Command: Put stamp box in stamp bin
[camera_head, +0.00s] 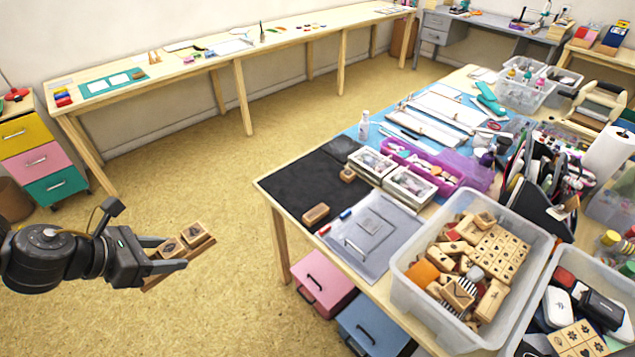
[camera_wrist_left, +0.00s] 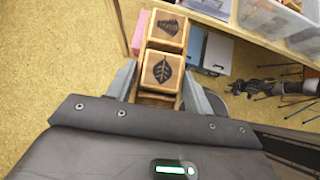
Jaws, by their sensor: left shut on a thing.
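My left gripper (camera_head: 172,262) is shut on a small wooden stamp box (camera_head: 203,250) that holds wooden stamps with dark printed tops. It holds the box in the air over the floor, left of the table and apart from it. In the left wrist view the box (camera_wrist_left: 177,100) sits between the fingers of the gripper (camera_wrist_left: 160,92), with a leaf stamp and another stamp on top. A clear plastic bin (camera_head: 402,262) full of wooden stamps stands at the table's front right.
A black mat (camera_head: 292,188) lies at the table's left corner, with loose stamps (camera_head: 316,213) on it. A clear flat case (camera_head: 385,255) lies between mat and bin. Another bin (camera_head: 520,325) stands to the right. Pink (camera_head: 322,280) and blue (camera_head: 370,322) drawers stand below the table edge.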

